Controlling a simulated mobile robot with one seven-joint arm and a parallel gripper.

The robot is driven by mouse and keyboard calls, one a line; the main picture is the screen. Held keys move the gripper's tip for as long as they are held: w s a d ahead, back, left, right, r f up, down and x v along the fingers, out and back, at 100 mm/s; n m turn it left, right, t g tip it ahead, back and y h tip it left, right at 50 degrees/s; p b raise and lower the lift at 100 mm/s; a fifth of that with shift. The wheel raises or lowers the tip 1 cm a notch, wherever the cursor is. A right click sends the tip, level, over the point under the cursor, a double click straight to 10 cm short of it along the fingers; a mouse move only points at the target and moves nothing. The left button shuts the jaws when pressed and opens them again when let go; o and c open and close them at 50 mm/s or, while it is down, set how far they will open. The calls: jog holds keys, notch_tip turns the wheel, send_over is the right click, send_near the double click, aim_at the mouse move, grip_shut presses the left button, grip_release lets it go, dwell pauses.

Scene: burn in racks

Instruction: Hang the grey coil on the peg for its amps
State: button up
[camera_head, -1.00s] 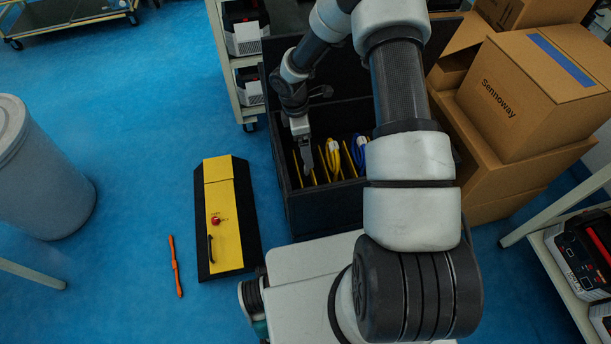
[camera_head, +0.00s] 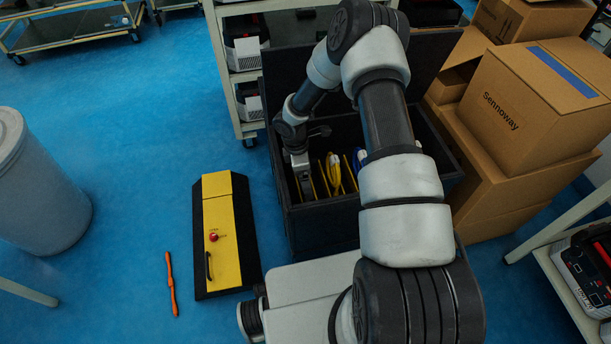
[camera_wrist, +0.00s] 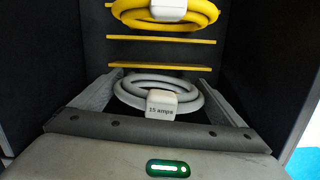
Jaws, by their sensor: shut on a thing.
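The grey coil (camera_wrist: 190,84) has a white tag reading "15 amps" (camera_wrist: 162,104) and lies between the fingers of my gripper (camera_wrist: 158,88) in the wrist view. The gripper is shut on the coil. In the head view my gripper (camera_head: 304,188) points down inside the left end of a black bin (camera_head: 325,226); the grey coil cannot be made out there. No peg can be made out in either view.
A yellow coil (camera_head: 333,172) sits right of my gripper, beyond yellow dividers (camera_wrist: 160,67); a blue coil (camera_head: 361,160) is further right. Bin walls surround the gripper closely. Cardboard boxes (camera_head: 530,110) stand right, a yellow-black case (camera_head: 222,235) left, a shelf cart (camera_head: 232,85) behind.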

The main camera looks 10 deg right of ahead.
jog(key=shift+f, duration=0.2)
jog(key=o, duration=0.9)
jog(key=shift+o, duration=0.2)
jog(key=shift+r, duration=0.15)
